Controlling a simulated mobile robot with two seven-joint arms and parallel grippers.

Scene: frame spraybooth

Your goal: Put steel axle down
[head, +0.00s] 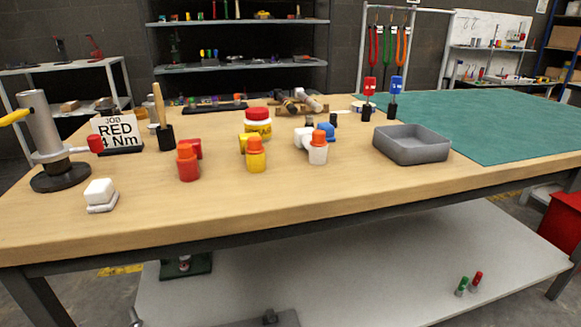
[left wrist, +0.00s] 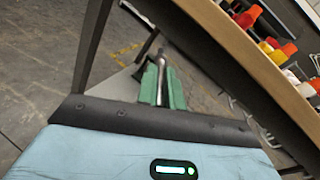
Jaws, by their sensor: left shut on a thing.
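In the left wrist view, my left gripper (left wrist: 162,88) has green fingers shut on the steel axle (left wrist: 162,62). The head view shows neither this gripper nor the held axle. My right gripper is in neither view.
The wooden bench (head: 330,200) carries red (head: 188,163), yellow (head: 256,156) and white (head: 318,150) orange-capped fittings. A grey tray (head: 450,146) stands beside the green mat (head: 490,125). A job sign (head: 117,133) stands left.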

